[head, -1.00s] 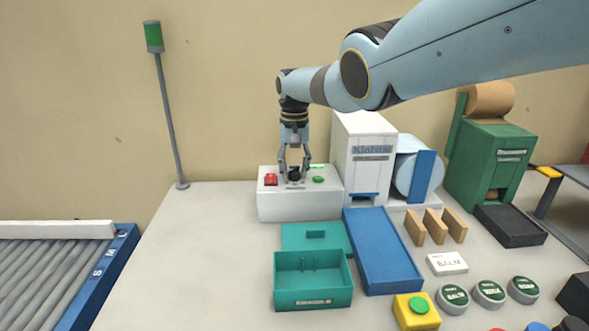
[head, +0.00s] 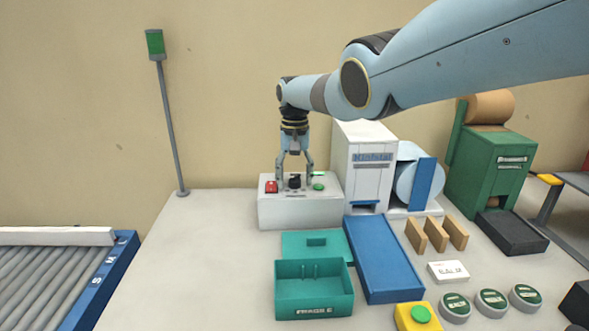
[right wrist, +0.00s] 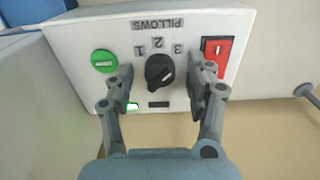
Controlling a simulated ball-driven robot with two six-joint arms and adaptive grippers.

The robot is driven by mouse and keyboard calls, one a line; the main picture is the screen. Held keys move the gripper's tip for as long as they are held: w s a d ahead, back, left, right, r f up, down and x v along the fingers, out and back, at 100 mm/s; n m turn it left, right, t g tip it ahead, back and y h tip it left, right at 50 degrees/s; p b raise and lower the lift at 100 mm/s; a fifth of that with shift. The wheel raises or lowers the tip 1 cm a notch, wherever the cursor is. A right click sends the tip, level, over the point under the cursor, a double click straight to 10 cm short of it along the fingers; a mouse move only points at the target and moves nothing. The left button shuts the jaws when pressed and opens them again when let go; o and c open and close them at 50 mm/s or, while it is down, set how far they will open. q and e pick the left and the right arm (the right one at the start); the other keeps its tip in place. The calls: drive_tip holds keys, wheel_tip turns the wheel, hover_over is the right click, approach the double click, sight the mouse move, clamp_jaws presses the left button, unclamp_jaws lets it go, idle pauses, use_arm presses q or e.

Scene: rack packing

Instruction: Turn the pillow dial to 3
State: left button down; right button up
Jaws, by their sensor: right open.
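The pillow dial (right wrist: 160,72) is a black knob on a white control box (head: 298,213); it also shows in the head view (head: 294,182). In the right wrist view the panel is upside down, with the word PILLOWS and the numbers 1, 2 and 3 around the dial. My left gripper is out of view.
A red switch (right wrist: 216,52) and a green button (right wrist: 103,61) flank the dial, close to my fingers. A white machine (head: 366,165) stands right of the box. A teal box (head: 315,303) and a blue tray (head: 383,258) lie in front.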

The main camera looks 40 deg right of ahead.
sight(295, 176)
wheel_tip(295, 176, up, 12)
idle(0.5)
drive_tip(key=shift+f, duration=0.15)
idle(0.3)
